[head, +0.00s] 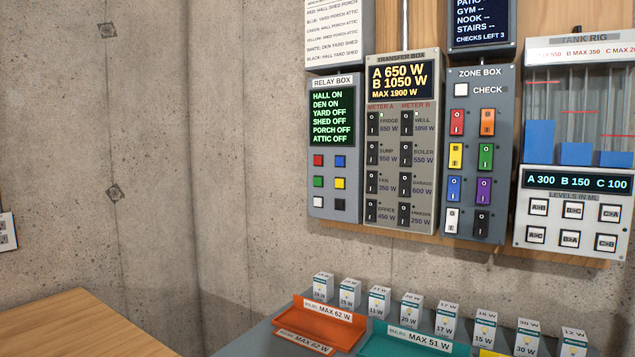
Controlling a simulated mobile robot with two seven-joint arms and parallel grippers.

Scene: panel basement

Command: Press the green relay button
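The relay box (334,207) is a grey panel on the wall in the middle of the head view. Its green relay button (318,182) is in the left column, below the red button (318,160) and above the white button (318,202). The right column has two blue-toned and yellow buttons, with a black one at the bottom. The relay screen (331,117) reads HALL ON, DEN ON, YARD OFF, SHED OFF, PORCH OFF, ATTIC OFF. Neither of my grippers shows in the head view.
Right of the relay box are the transfer box (402,222), the zone box (474,237) and the tank rig (568,240). A label sheet (333,35) hangs above. Below, bulb boxes and an orange tray (331,330) stand on a grey surface. A wooden tabletop (80,325) is lower left.

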